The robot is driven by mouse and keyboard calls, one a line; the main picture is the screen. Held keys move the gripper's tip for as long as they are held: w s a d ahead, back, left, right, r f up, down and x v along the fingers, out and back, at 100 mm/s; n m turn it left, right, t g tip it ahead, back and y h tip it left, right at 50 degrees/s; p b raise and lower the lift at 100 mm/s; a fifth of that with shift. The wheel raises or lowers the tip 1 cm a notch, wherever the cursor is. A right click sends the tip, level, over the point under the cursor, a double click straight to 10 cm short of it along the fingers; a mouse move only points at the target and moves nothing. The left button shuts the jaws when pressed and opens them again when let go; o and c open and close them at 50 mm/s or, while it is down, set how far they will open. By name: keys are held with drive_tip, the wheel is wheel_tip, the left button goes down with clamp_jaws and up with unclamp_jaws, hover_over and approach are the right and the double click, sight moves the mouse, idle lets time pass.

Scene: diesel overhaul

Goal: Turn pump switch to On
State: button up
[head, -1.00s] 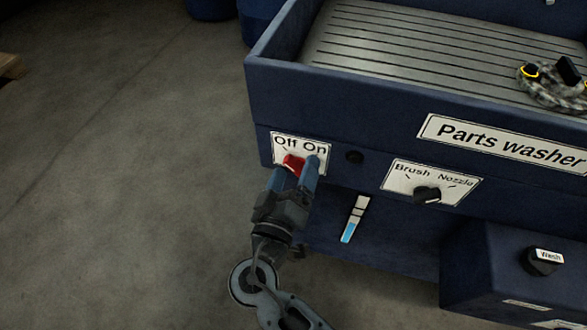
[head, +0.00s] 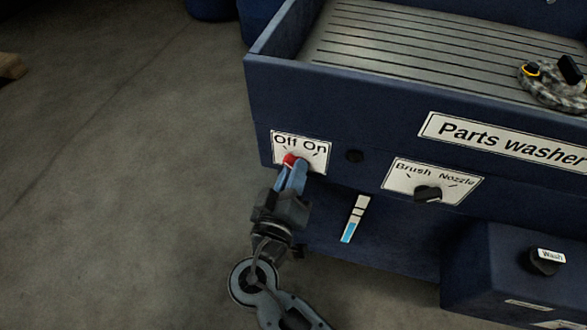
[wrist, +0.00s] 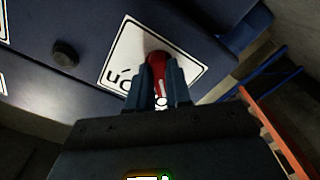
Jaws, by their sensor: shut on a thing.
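The red pump switch (head: 289,160) sits on a white Off/On label plate (head: 318,156) at the left end of the parts washer's front. My gripper (head: 292,178) reaches up to it from below, its blue fingers closed around the knob. In the wrist view the red knob (wrist: 157,72) shows between the two fingers (wrist: 158,85), with a white mark on it. The fingers hide part of the knob and of the plate, so I cannot tell clearly which word the switch points at.
A Brush/Nozzle knob (head: 427,193) is to the right on the same front, with a small dark round button (head: 354,156) between. A blue level gauge (head: 355,219) is below. The blue box with a Wash knob (head: 545,261) juts out at lower right.

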drive_tip(key=m+b, duration=0.6)
drive_tip(key=b, duration=0.2)
drive_tip(key=m+b, duration=0.5)
drive_tip(key=b, duration=0.3)
drive_tip(key=m+b, duration=0.6)
drive_tip(key=b, duration=0.3)
drive_tip(key=shift+s+d+m, duration=0.1)
drive_tip(key=shift+d+m, duration=0.15)
drive_tip(key=shift+m, duration=0.05)
drive_tip(key=o, duration=1.5)
